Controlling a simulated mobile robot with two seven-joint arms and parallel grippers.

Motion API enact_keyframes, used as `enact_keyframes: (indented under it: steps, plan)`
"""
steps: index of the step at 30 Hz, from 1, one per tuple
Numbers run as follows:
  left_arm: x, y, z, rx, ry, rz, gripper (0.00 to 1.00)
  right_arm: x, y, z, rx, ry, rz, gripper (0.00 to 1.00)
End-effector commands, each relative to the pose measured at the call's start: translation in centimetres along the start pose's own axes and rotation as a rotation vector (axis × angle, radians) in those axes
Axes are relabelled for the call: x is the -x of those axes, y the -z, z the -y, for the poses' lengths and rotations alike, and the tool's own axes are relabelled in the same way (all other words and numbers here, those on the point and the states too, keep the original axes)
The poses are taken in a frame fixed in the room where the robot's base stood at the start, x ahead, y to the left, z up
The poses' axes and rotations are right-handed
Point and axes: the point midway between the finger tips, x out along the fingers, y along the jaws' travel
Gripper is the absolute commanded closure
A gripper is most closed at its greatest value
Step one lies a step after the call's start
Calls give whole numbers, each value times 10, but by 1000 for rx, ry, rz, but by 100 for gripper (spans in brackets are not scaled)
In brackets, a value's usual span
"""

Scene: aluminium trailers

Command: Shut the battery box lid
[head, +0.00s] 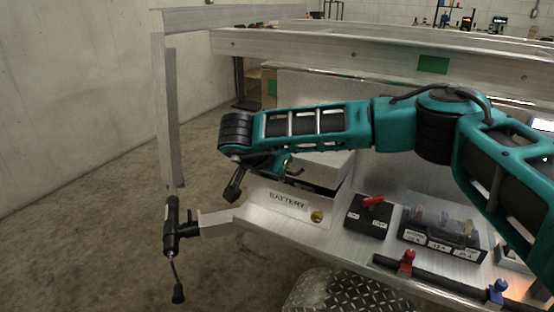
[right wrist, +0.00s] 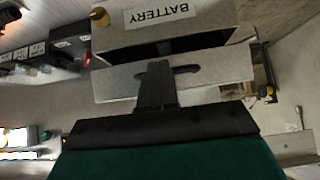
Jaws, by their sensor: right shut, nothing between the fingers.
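The battery box (head: 284,201) is a pale metal box with a BATTERY label and a round brass-coloured latch on its front. Its lid (head: 325,165) is partly hidden behind my right arm. A dark gap shows between lid and box, so the lid stands partly open. In the right wrist view, the box (right wrist: 215,20) is at the top and the lid (right wrist: 225,72) lies below the dark opening. My right gripper (head: 234,188) is shut and empty by the box's left side. In the right wrist view its fingers (right wrist: 157,72) overlap the lid; contact cannot be told. My left gripper is out of view.
A black switch box with a red knob (head: 372,202) and a black fuse block (head: 440,236) sit right of the battery box. A trailer jack (head: 171,235) stands at the left. Metal frame rails run behind; the floor at left is clear.

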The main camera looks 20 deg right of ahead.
Motion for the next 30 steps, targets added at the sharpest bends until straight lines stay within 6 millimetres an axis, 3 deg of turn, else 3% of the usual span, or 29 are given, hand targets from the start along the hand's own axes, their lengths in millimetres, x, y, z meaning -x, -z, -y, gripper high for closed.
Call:
enact_keyframes:
  steps: [3, 10, 30]
  plan:
    - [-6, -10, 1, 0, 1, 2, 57, -14, -14, 0, 0, -1, 0, 100]
    - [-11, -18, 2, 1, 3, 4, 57, -27, -25, 0, 0, 0, 0, 100]
    - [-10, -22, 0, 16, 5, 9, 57, -31, -28, -1, 1, -4, 2, 100]
